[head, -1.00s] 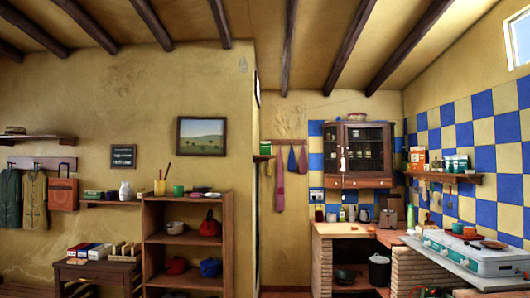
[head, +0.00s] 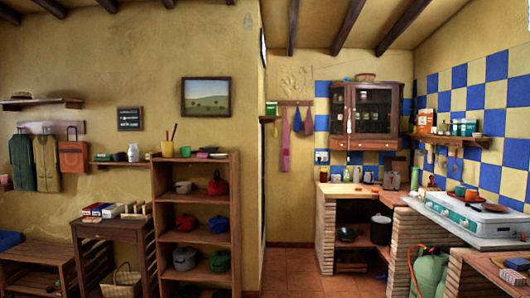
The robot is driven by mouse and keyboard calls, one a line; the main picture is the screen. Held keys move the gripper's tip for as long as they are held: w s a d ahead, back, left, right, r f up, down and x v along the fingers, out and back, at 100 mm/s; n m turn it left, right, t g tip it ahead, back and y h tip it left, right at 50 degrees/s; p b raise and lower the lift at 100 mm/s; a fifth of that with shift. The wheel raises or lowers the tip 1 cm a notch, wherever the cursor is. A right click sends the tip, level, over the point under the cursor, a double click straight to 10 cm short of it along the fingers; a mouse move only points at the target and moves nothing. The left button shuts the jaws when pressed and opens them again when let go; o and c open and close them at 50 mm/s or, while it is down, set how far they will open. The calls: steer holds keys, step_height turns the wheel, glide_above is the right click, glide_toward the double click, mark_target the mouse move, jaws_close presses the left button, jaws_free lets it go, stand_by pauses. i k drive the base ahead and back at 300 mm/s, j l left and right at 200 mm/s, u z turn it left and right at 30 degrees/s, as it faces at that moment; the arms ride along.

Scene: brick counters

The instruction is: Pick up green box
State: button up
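Several small green items show in the head view, and I cannot tell for sure which is the green box. A small green and white box (head: 272,107) stands on a little shelf at the wall corner. Green and white containers (head: 467,127) stand on the right wall shelf. A small dark green item (head: 103,157) lies on the left wall shelf. My gripper is not in view.
A wooden shelf unit (head: 155,228) with pots stands left of centre, beside a small table (head: 108,228). Brick counters (head: 408,232) and a green gas bottle (head: 430,272) are at right. Tiled floor (head: 290,264) is open in the middle.

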mark_target(271, 107)
steer(key=i, duration=3.65)
